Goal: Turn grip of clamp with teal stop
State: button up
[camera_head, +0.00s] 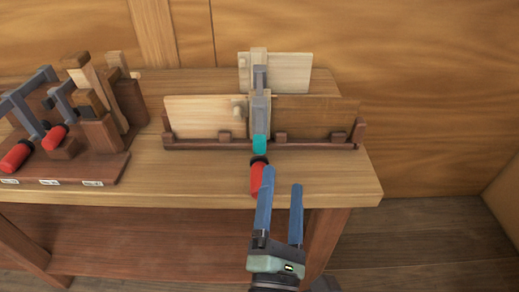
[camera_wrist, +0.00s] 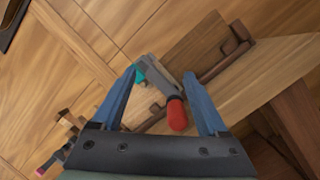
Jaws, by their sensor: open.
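The clamp with the teal stop (camera_head: 260,144) sits on the upright boards at the middle of the bench, its grey bar (camera_head: 260,78) running over the board tops. Its red grip (camera_head: 257,178) points toward me over the bench's front part. My gripper (camera_head: 282,178) is open, its two blue fingers just right of and near the red grip in the head view. In the wrist view the red grip (camera_wrist: 177,114) shows between the open fingers (camera_wrist: 160,85), closer to the right one. The teal stop (camera_wrist: 140,74) lies near the left fingertip. I cannot tell whether a finger touches the grip.
A dark wooden rack (camera_head: 70,168) at the left holds other clamps with red grips (camera_head: 17,157) and wooden pieces. Two boards (camera_head: 205,116) (camera_head: 315,117) stand in a dark rail (camera_head: 200,145).

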aim_at(259, 185)
jog(key=s+a+f+n+g+y+p, duration=0.3)
jog(key=s+a+f+n+p, duration=0.15)
jog(key=f+n, duration=0.35)
jog(key=shift+n, duration=0.6)
jog(key=w, duration=0.4)
jog(key=w+p, duration=0.1)
jog(key=w, duration=0.3)
jog(key=w+p, duration=0.1)
jog(key=w, duration=0.3)
jog(key=shift+d+r, duration=0.25)
jog(key=shift+d, duration=0.15)
grip_shut()
